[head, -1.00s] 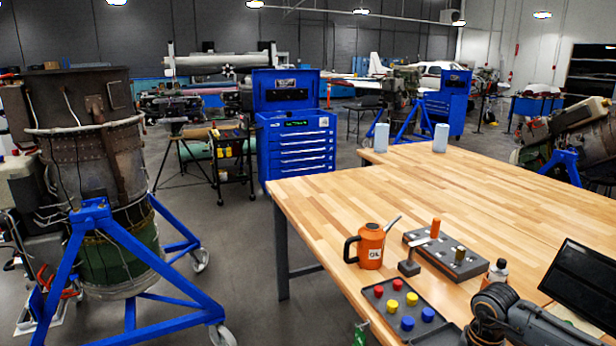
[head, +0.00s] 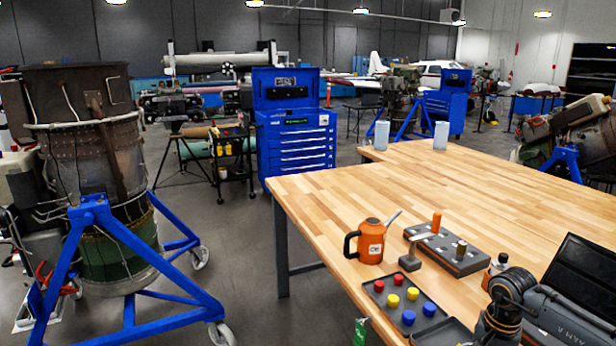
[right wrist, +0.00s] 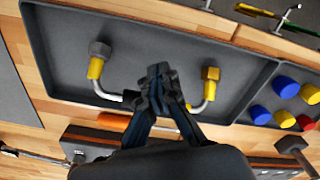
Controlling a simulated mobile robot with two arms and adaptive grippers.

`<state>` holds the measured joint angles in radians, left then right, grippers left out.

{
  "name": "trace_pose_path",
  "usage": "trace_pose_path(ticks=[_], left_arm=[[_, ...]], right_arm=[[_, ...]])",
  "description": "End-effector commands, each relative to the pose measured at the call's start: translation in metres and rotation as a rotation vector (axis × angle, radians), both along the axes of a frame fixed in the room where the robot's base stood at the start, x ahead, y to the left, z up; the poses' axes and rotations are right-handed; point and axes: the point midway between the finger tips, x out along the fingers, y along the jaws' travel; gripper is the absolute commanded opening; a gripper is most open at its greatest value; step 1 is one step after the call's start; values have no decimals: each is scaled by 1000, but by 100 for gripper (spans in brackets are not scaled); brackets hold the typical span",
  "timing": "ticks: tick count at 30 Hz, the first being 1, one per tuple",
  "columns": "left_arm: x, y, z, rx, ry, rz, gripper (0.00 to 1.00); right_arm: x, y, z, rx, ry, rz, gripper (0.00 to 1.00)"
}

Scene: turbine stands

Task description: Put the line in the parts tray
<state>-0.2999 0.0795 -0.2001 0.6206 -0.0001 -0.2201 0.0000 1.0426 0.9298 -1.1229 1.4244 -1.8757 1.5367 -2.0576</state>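The line, a bent silver tube with a grey nut and yellow collar at one end and a brass nut at the other, shows in the right wrist view (right wrist: 107,94). It lies across the large compartment of the dark parts tray (right wrist: 70,45); whether it touches the floor of the tray is unclear. My right gripper (right wrist: 158,85) is closed around the middle of the tube, which the fingers hide. In the head view the parts tray (head: 377,309) is at the bottom, partly cut off, with my right arm at its right. My left gripper is out of view.
Red, yellow and blue caps (head: 409,318) fill the tray's small compartment. An orange oil can (head: 371,243), a grey block (head: 455,257) and a small hammer (head: 411,263) stand behind it. A dark screen (head: 580,275) is at right. The far wooden tabletop (head: 460,190) is mostly clear.

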Motion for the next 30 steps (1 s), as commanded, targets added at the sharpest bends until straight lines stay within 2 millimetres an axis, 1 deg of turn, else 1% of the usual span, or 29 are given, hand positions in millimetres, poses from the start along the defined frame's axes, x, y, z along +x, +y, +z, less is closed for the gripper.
trace_pose_path(ticks=[24, 30], left_arm=[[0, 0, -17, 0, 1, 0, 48], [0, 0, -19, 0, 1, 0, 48]], right_arm=[[13, -31, -1, -1, -1, -2, 0], [14, -35, 0, 1, -1, -1, 0]])
